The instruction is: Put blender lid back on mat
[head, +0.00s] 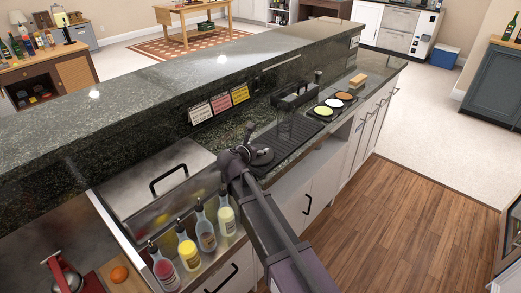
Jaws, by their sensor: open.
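A dark ribbed bar mat (303,132) lies on the lower counter, near the middle of the head view. A clear, jar-like vessel (285,122) stands at its back edge. My gripper (250,133) is open at the end of my dark arm, over the counter left of the mat. A dark round shape (263,156) shows right beside the gripper, low over the near left part of the mat. I cannot tell whether it is the blender lid or part of my wrist. My arm hides some of the counter there, and the fingertips are small and hard to make out.
Several pour-spout bottles (207,232) stand in front of a steel lidded bin (160,180) at left. The raised granite ledge (150,95) bounds the back. Wood floor (370,225) is clear at right.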

